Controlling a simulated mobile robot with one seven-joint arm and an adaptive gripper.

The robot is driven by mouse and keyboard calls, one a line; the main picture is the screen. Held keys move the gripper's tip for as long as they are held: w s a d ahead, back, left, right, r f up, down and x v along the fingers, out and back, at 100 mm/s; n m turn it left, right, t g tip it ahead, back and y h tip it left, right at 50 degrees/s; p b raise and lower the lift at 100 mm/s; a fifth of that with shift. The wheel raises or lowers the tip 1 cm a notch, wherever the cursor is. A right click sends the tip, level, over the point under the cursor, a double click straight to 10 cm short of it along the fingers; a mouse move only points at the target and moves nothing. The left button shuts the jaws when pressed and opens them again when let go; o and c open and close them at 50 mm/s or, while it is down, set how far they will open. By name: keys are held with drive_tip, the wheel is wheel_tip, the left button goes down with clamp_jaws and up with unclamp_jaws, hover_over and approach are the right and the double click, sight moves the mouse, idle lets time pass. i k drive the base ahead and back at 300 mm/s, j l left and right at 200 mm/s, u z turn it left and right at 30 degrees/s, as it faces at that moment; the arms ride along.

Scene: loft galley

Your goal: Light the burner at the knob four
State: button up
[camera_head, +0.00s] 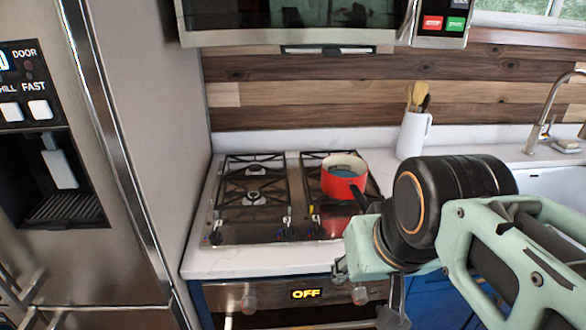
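The gas cooktop (262,228) is set in the white counter, with black grates over its burners. Small dark knobs (283,234) line its front edge. No numbers are readable, so I cannot tell which is knob four; the right front of the cooktop is partly hidden by my arm. No flame shows on the visible left burners (254,197). A red pot (343,184) with a dark handle stands on the right-hand grate and hides the burner under it. My gripper (372,290) is low in front of the oven's right side, partly hidden by my wrist; its opening is unclear.
The oven panel below has an "OFF" display (306,294) between two knobs. A steel fridge (95,200) stands left and a microwave (290,22) hangs above. A white utensil jug (413,134) stands right of the pot, near the sink (560,178).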

sight(319, 231)
drive_tip(key=i+j+z, duration=0.4)
drive_tip(key=j, duration=0.15)
drive_tip(key=j+z, duration=0.2)
drive_tip(key=k+l+z, duration=0.1)
drive_tip(key=z, duration=0.35)
drive_tip(key=i+j+u, duration=0.15)
drive_tip(key=u, duration=0.3)
drive_tip(key=j, duration=0.1)
